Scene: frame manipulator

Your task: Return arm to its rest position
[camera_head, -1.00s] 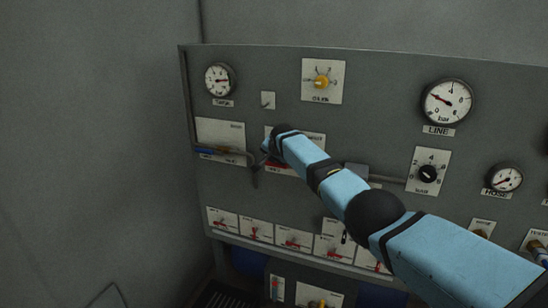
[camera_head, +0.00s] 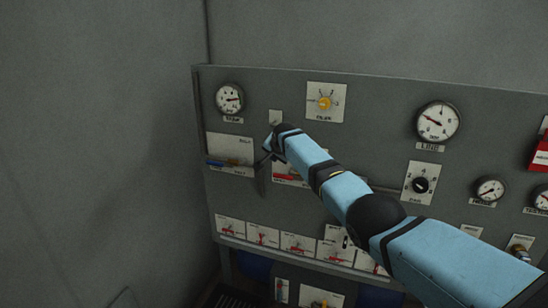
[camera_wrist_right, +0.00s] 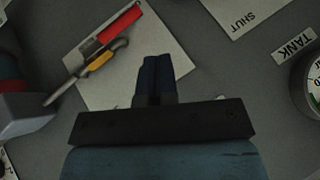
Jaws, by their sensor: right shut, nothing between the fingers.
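My right arm (camera_head: 345,194) reaches in from the lower right of the head view, in front of a grey control panel (camera_head: 300,215). Beyond the fingers is a white plate (camera_wrist_right: 150,75) with a red, orange and grey lever (camera_wrist_right: 103,52). I cannot tell the exact gap between the fingertips and the panel. My left gripper is not in view.
The panel carries a yellow knob (camera_head: 325,103), a black knob (camera_head: 421,185), a line gauge (camera_head: 438,121) and a blue-handled lever (camera_head: 222,163). A row of red levers (camera_head: 298,246) runs along the bottom.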

